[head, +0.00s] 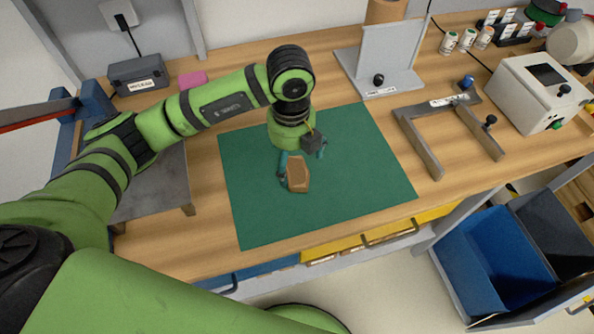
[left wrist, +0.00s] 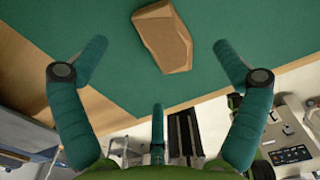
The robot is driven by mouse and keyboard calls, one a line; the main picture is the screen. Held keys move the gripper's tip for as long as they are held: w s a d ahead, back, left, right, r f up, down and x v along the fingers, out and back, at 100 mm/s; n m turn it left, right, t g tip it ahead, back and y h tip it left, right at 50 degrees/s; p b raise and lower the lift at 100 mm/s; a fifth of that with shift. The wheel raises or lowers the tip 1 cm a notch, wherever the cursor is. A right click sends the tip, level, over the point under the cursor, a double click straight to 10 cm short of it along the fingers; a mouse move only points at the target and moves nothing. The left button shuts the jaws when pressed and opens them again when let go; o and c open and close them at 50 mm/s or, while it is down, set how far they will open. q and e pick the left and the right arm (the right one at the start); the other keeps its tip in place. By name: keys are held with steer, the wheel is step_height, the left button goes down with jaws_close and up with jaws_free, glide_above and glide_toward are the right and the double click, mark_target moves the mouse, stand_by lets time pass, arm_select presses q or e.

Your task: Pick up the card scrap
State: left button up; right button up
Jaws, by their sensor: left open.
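The card scrap (head: 298,175) is a small brown, angular piece lying on the green mat (head: 370,185) in the head view. In the left wrist view the card scrap (left wrist: 165,38) lies at the top, between the spread fingers' tips and apart from both. My left gripper (head: 303,164) is open and empty, pointing down at the scrap. In the left wrist view its teal fingers (left wrist: 161,50) stand wide on either side. How high they are above the mat is hard to tell. My right gripper is not in view.
A grey clamp-like frame (head: 425,150) and a white box device (head: 535,95) stand right of the mat. A grey upright stand (head: 385,55) is behind it. A dark box (head: 138,75) and pink block (head: 193,79) are at back left.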

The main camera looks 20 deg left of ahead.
mark_target(293, 172)
arm_select(q)
step_height(293, 172, down, 4)
steer(key=shift+s+r+p, duration=0.15)
steer(key=shift+r+p, duration=0.1)
steer(key=shift+p, duration=0.55)
steer(key=shift+f, duration=0.5)
steer(key=shift+c, duration=0.4)
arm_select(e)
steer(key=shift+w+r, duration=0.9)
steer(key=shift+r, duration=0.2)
arm_select(q)
steer(key=c, duration=0.8)
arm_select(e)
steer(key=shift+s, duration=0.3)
